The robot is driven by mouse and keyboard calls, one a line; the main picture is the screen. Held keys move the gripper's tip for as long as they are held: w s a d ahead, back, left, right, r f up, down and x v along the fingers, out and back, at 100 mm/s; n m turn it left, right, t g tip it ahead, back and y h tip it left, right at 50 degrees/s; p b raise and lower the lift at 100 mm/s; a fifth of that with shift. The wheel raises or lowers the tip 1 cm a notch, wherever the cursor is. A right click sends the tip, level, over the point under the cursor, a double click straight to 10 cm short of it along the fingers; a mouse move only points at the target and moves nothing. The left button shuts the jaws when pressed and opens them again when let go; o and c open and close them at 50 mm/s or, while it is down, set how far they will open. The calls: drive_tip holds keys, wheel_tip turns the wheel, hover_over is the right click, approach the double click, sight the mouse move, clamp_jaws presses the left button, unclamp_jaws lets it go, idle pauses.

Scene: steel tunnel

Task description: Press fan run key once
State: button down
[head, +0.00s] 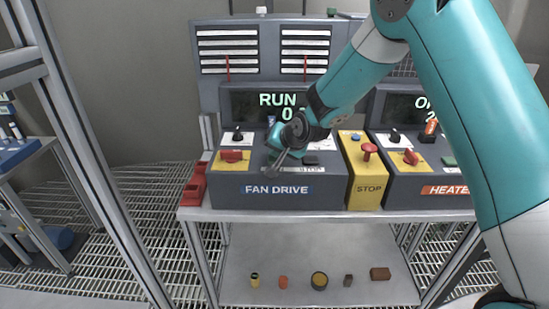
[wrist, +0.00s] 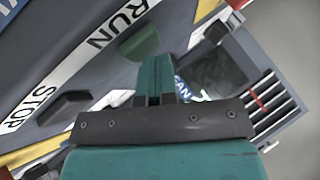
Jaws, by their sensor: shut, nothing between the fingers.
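In the wrist view the green key (wrist: 140,42) sits beside the RUN label, and the dark stop key (wrist: 63,107) beside STOP. The stop key also shows in the head view (head: 311,160); the green key is hidden there by my gripper. My gripper (head: 277,167) is shut and empty, pointing down at the panel. Its fingertips (wrist: 154,62) appear right beside the green key; I cannot tell whether they touch.
A yellow STOP panel with a red mushroom button (head: 369,150) stands right of the fan console. The heater console (head: 435,180) is beyond it. A red-yellow switch (head: 231,156) and black knob (head: 238,136) are left of my gripper. Small parts lie on the lower shelf (head: 245,250).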

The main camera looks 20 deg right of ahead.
drive_tip(key=shift+r, duration=0.6)
drive_tip(key=shift+r+p, duration=0.15)
drive_tip(key=shift+p, duration=0.15)
drive_tip(key=shift+r+p, duration=1.5)
drive_tip(key=shift+r, duration=0.9)
drive_tip(key=s+a+r+n+g+y+b, duration=0.1)
drive_tip(key=s+a+r+n+g+b, duration=0.15)
drive_tip(key=s, duration=0.75)
drive_tip(key=s+a+r+n+g+y+b, duration=0.1)
drive_tip(key=s+a+r+n+g+b, duration=0.2)
drive_tip(key=s, duration=0.6)
drive_tip(key=s+n+g, duration=0.3)
drive_tip(key=s+n, duration=0.4)
drive_tip(key=s, duration=1.3)
drive_tip(key=shift+d+h+b, duration=0.25)
drive_tip(key=shift+h+b, duration=0.05)
